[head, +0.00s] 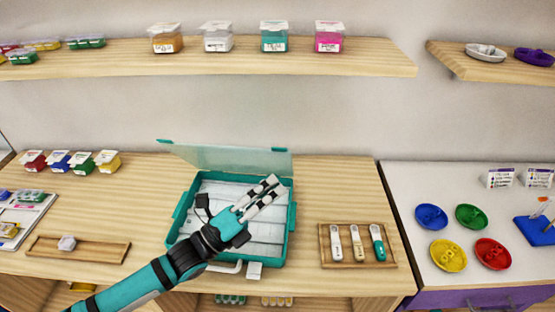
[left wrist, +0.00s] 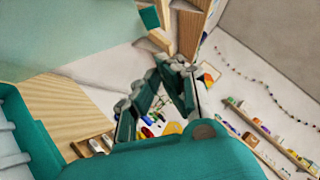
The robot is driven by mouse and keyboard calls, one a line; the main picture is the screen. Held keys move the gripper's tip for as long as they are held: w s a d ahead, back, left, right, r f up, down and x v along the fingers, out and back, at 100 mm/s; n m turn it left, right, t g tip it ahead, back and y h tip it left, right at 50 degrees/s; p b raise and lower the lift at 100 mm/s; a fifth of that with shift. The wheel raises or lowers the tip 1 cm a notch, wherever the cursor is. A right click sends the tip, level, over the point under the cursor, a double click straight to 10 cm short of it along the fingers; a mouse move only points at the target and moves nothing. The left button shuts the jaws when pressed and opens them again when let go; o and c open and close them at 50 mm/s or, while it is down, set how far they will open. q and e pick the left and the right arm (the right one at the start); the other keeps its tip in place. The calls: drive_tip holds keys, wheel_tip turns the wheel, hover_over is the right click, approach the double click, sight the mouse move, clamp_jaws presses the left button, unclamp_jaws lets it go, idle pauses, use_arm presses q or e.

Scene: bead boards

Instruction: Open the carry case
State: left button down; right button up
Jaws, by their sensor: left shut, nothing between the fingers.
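The carry case (head: 180,218) is a teal box with pale compartments inside. It stands on the wooden table, and its clear lid (head: 225,157) with teal corners is raised at the back edge, tilted away from the box. My left gripper (head: 273,184) is over the right part of the open case, fingers together and empty, tips towards the back right. My right gripper is out of view.
A wooden tray (head: 326,260) with three handled tools lies to the right of the case. A long wooden tray (head: 95,252) lies to the left. Several small lidded boxes stand at the back left. Coloured dishes (head: 449,255) sit on the white table at right. A shelf (head: 120,65) runs above.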

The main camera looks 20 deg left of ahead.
sight(275, 150)
use_arm(q)
drive_tip(key=shift+n+y, duration=0.5)
drive_tip(key=shift+n, duration=0.2)
drive_tip(key=w+r+p, duration=0.1)
drive_tip(key=w+r, duration=0.1)
drive_tip(key=w+r+p, duration=0.1)
drive_tip(key=w, duration=0.1)
drive_tip(key=w+r+p, duration=0.1)
drive_tip(key=w+r, duration=0.1)
drive_tip(key=shift+w+a+r+p, duration=0.35)
drive_tip(key=w+a+r+b, duration=0.1)
drive_tip(key=w+r, duration=0.1)
drive_tip(key=w, duration=0.5)
drive_tip(key=w+a+r+n+y, duration=0.1)
drive_tip(key=w+a+r, duration=0.1)
drive_tip(key=w, duration=0.6)
drive_tip(key=shift+r+b, duration=0.25)
drive_tip(key=shift+b, duration=0.15)
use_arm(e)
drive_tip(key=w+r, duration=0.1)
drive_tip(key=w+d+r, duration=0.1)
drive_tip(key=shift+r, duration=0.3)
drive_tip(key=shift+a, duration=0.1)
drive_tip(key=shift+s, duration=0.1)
